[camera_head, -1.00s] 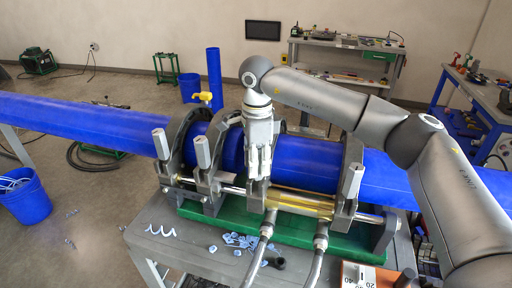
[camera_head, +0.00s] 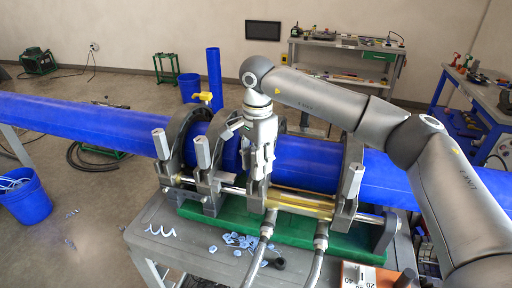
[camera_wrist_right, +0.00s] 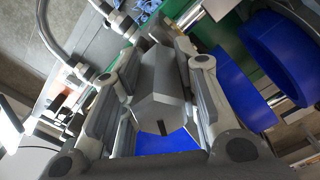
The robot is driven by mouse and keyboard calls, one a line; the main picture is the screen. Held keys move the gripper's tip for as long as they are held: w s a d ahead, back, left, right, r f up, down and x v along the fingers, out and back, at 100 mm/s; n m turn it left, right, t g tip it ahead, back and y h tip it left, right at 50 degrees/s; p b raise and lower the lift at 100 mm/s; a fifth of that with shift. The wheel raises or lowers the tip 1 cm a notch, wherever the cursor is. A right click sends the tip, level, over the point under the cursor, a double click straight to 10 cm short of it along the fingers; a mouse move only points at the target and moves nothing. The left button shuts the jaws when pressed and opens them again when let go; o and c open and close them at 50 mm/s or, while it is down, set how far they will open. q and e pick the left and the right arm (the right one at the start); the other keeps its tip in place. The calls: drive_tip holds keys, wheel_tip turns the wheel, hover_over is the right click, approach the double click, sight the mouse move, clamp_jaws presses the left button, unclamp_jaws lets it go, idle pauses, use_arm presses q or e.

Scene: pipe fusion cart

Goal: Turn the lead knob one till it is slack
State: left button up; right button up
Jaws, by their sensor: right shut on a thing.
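Grey block-shaped knobs stand up along the front of the pipe clamp frame in the head view. One knob (camera_head: 203,152) and another (camera_head: 160,144) are at the left, and a further one (camera_head: 353,180) is at the right. My right gripper (camera_head: 257,172) points down at the clamp between them. In the right wrist view a grey faceted knob (camera_wrist_right: 160,88) sits between its fingers, and the gripper is shut on it. The head view mostly hides this knob behind the gripper. My left gripper is out of view.
A long blue pipe (camera_head: 85,119) runs through the dark clamp rings above a green base (camera_head: 290,232). Two hoses (camera_head: 312,268) rise to the frame from the front. Blue shavings (camera_head: 238,241) and an orange box (camera_head: 362,276) lie on the grey cart top.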

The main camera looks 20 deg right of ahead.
drive_tip(key=shift+s+d+f+n, duration=0.1)
drive_tip(key=shift+d+f+n, duration=0.1)
drive_tip(key=shift+n, duration=0.2)
drive_tip(key=shift+n, duration=1.5)
drive_tip(key=o, duration=0.8)
drive_tip(key=shift+c, duration=0.2)
drive_tip(key=o, duration=0.7)
drive_tip(key=shift+s+d+r, duration=0.15)
drive_tip(key=shift+d, duration=0.1)
drive_tip(key=o, duration=0.7)
drive_tip(key=shift+a, duration=0.25)
drive_tip(key=shift+c, duration=0.2)
drive_tip(key=shift+r, duration=0.1)
